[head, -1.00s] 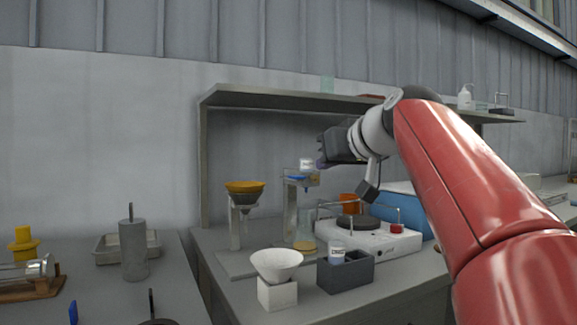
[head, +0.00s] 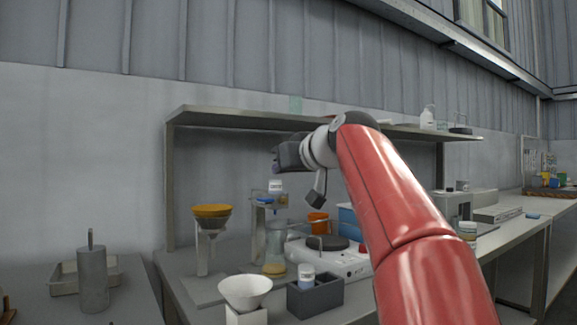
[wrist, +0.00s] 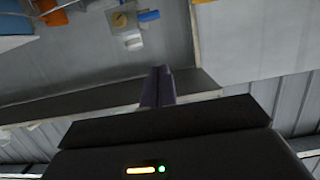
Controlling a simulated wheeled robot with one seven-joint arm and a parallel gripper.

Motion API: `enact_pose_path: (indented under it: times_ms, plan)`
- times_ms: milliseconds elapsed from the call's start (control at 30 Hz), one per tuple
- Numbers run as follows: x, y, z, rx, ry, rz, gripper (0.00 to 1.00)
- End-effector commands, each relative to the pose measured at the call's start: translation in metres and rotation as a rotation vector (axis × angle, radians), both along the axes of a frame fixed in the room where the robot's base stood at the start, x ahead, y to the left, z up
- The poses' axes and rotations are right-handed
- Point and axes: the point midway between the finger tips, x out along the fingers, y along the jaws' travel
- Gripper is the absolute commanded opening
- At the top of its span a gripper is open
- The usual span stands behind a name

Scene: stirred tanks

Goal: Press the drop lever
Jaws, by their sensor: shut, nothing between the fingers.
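A dosing stand (head: 259,222) on the middle bench holds a small white-labelled bottle (head: 275,186) upright at its top. A small blue part (head: 278,200), possibly the drop lever, sits just under the bottle. A clear vessel (head: 275,250) with yellowish contents stands below. In the wrist view, a blue part (wrist: 148,15) and the white bottle (wrist: 132,42) show near the top. My gripper (head: 276,167) is above the bottle, apart from it. Its closed fingers (wrist: 157,88) hold nothing in the wrist view.
A shelf (head: 240,117) runs behind my gripper. A funnel stand (head: 211,225) is left of the dosing stand. A hotplate (head: 352,262) with rods and an orange container (head: 318,222) are right. A white funnel (head: 245,292) and a grey block (head: 316,297) are in front.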

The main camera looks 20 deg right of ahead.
Motion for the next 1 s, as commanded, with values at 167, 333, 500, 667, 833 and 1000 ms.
enact_pose_path:
  times_ms: [167,333,500,667,833,1000]
  plan:
    - [0.038,0.013,-0.008,0.0,0.003,0.003,0.0]
    - [0.052,0.017,-0.032,-0.001,0.001,-0.002,0.0]
    - [0.051,0.017,-0.049,-0.001,0.001,-0.002,0.0]
    - [0.051,0.017,-0.054,-0.001,0.0,-0.002,0.0]
    - [0.051,0.017,-0.054,-0.001,-0.001,-0.002,0.0]
    - [0.051,0.017,-0.055,-0.001,0.0,-0.002,0.0]
